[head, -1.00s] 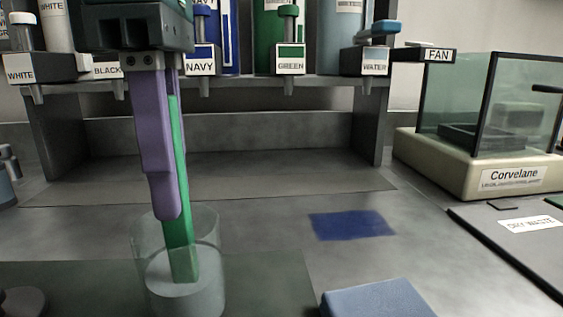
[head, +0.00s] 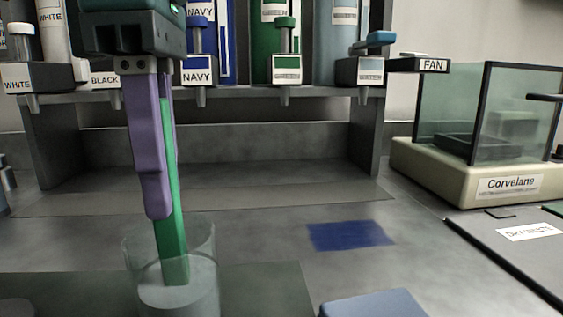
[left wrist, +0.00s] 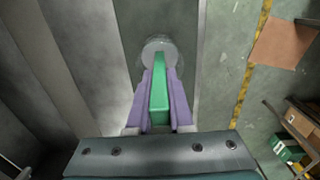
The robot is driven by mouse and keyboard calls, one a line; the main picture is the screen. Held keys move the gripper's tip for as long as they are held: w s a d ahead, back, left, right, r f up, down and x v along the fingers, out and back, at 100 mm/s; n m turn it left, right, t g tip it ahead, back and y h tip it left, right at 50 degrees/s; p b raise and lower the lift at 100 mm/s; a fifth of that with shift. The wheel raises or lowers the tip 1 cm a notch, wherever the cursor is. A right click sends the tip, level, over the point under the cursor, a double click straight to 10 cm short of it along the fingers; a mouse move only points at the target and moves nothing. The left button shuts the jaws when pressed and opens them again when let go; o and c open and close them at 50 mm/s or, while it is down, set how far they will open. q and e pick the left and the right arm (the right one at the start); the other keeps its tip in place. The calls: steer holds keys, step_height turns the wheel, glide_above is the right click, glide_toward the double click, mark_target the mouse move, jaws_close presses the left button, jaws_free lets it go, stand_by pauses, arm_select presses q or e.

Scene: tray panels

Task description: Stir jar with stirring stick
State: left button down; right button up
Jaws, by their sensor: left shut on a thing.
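The jar (head: 200,250) is clear glass and stands upright on a dark mat at the lower left of the head view, with pale contents in its lower part. My left gripper (head: 158,205) points down above it, its purple fingers shut on the green stirring stick (head: 174,245). The stick's lower end is inside the jar, down at the contents. In the left wrist view the stick (left wrist: 159,95) lies between the fingers (left wrist: 160,85), with its far end in the jar (left wrist: 158,46). My right gripper is not in view.
A dispenser rack (head: 230,97) with labelled taps stands behind the jar. A glass-walled Corvelane balance (head: 440,175) is at the right, by a dark tray (head: 500,245). A blue patch (head: 350,236) and a blue block (head: 372,304) lie right of the jar.

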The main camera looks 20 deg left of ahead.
arm_select(q)
steer(key=shift+r+p, duration=4)
steer(key=shift+r, duration=0.65)
